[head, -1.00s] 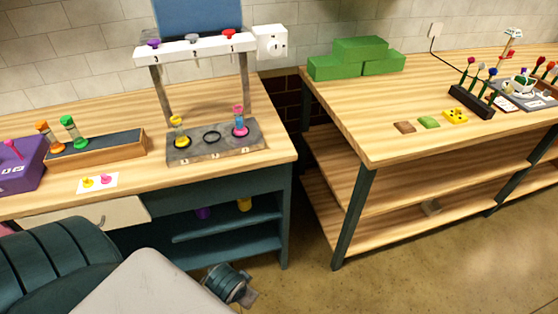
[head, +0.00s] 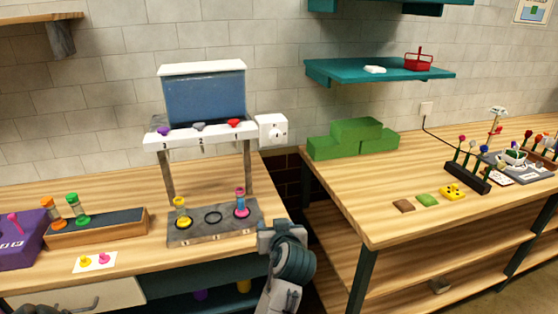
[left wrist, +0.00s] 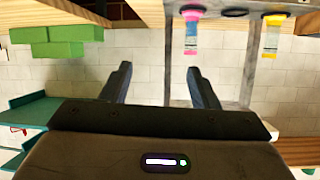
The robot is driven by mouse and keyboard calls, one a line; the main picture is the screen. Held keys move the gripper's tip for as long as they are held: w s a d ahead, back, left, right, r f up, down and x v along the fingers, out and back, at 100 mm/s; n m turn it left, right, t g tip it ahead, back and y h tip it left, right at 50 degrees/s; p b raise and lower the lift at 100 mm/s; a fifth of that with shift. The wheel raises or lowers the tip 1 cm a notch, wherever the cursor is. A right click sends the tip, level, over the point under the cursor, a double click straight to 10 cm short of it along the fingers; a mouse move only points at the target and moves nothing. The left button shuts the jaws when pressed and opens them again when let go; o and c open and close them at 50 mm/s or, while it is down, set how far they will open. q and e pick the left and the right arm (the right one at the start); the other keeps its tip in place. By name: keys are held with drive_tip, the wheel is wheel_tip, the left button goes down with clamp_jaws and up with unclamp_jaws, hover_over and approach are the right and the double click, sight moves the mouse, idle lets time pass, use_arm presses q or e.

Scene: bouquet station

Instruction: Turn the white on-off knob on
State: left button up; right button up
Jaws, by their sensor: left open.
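A white box (head: 265,143) is mounted at the right end of the dispenser's white bar, with the round white on-off knob (head: 278,131) on its front. The knob's exact setting is too small to read. My left gripper (head: 280,234) is below the box, near the right front corner of the left bench, apart from the knob. Its fingers (left wrist: 160,82) are spread and empty in the left wrist view, facing the tiled wall. I cannot make out the knob in that view.
The dispenser (head: 203,95) stands over a grey tray (head: 190,238) holding two tubes. Green blocks (head: 352,139) sit on the right bench (head: 350,190). A teal shelf (head: 345,72) hangs above them. A gap separates the benches.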

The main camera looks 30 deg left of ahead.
use_arm(q)
drive_tip(key=w+r+n+y, duration=0.25)
drive_tip(key=w+r, duration=0.35)
drive_tip(key=r, duration=0.3)
drive_tip(key=n+t+y, duration=0.1)
drive_tip(key=n+y, duration=0.1)
approach(277, 139)
drive_tip(key=p+x, duration=0.2)
drive_tip(key=x, duration=0.1)
drive_tip(key=p+x, duration=0.3)
drive_tip(key=x, duration=0.1)
drive_tip(key=shift+w+r, duration=0.1)
drive_tip(key=shift+r, duration=0.15)
drive_tip(key=shift+w+a+f, duration=0.15)
drive_tip(key=shift+w+a, duration=0.25)
drive_tip(key=shift+a, duration=0.15)
drive_tip(key=shift+c, duration=0.4)
drive_tip(key=c, duration=0.9)
